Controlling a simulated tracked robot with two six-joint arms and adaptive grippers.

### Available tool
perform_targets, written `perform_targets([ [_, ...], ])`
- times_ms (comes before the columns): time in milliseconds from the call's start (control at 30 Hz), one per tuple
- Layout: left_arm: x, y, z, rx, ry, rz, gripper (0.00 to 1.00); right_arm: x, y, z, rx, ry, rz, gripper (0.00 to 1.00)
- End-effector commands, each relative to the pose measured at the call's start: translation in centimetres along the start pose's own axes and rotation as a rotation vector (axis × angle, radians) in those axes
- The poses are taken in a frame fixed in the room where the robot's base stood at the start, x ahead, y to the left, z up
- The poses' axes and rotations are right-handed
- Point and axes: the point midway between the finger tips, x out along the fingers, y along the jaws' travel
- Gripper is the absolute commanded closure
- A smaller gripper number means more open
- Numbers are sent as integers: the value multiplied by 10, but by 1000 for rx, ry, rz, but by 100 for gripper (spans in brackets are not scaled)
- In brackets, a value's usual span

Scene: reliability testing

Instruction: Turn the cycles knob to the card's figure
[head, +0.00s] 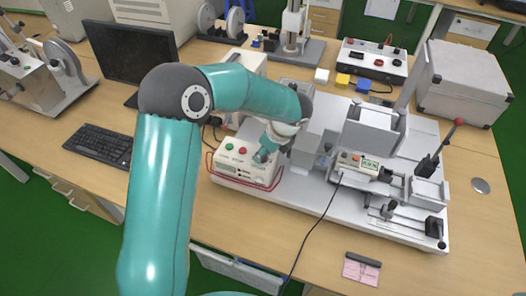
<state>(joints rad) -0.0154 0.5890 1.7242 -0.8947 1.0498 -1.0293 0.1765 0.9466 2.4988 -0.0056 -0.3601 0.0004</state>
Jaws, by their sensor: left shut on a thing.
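A white control box (233,163) with a green button, a red button and a small dark display sits on the bench, left of the test rig. My left gripper (263,157) reaches down onto the right part of the box's top and is shut on the cycles knob there. The knob is hidden by the fingers, so its setting cannot be read. A pink card (361,271) lies near the front edge of the bench; its figure is too small to read. My right gripper is not in view.
The test rig (340,212) on its pale base plate stands right of the box, with a red-tipped lever (441,143). A black cable crosses the front of the bench. A keyboard (98,145) and monitor (131,50) are at left. A grey case (463,82) stands at back right.

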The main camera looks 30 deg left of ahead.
Motion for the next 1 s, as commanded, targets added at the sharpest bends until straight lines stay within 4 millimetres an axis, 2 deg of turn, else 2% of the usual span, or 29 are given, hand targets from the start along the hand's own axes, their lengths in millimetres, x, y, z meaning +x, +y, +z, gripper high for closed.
perform_targets([
  [233, 0, 0, 0, -1, 2, -1, 100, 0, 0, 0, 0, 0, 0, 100],
  [267, 0, 0, 0, -1, 2, -1, 61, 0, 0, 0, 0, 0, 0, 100],
  [367, 0, 0, 0, -2, 2, -1, 44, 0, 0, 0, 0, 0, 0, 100],
  [400, 0, 0, 0, -2, 1, -1, 41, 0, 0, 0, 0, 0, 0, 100],
  [767, -3, 0, 0, -2, 0, -1, 41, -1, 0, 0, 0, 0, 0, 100],
  [867, -12, -1, 0, -2, 0, -4, 41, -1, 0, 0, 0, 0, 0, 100],
  [1000, -35, -1, 0, -3, 1, -5, 41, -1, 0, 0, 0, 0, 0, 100],
])
